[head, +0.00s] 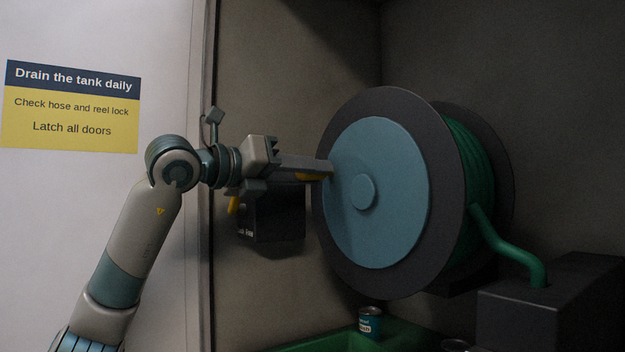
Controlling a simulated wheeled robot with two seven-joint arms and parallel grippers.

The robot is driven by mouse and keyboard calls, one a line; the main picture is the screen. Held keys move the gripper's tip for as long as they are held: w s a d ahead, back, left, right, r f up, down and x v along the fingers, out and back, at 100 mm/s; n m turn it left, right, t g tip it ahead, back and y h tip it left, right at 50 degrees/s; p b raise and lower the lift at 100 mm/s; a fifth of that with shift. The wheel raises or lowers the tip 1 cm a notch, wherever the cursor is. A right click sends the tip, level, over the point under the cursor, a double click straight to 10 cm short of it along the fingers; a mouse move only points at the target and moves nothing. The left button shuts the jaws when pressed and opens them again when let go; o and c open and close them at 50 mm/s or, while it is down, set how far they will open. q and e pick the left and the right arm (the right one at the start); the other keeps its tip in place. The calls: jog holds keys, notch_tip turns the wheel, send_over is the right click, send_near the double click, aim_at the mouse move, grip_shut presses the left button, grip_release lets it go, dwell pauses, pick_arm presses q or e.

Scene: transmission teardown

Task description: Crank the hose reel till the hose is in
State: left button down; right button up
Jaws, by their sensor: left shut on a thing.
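The hose reel (397,190) stands in the middle right, with dark round flanges and a blue-grey disc on its near face. Green hose (477,165) is wound on its drum between the flanges. My right gripper is not in view.
A black box (272,222) sits below my left gripper. A dark block (550,310) stands at the lower right. A small can (369,322) stands by a green tray (405,338) at the bottom. A pale panel with a sign (72,106) is at left.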

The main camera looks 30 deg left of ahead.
pick_arm(q)
jog(key=f+n+b, duration=0.2)
jog(key=shift+w+a+f, duration=0.1)
jog(key=shift+a+f, duration=0.15)
jog(key=shift+f, duration=0.05)
jog(key=shift+a+f+n+b, duration=0.1)
jog(key=shift+f+n+b, duration=0.6)
jog(key=shift+n+b, duration=0.45)
jog(key=c, duration=1.4)
grip_release()
jog(key=shift+c, duration=0.2)
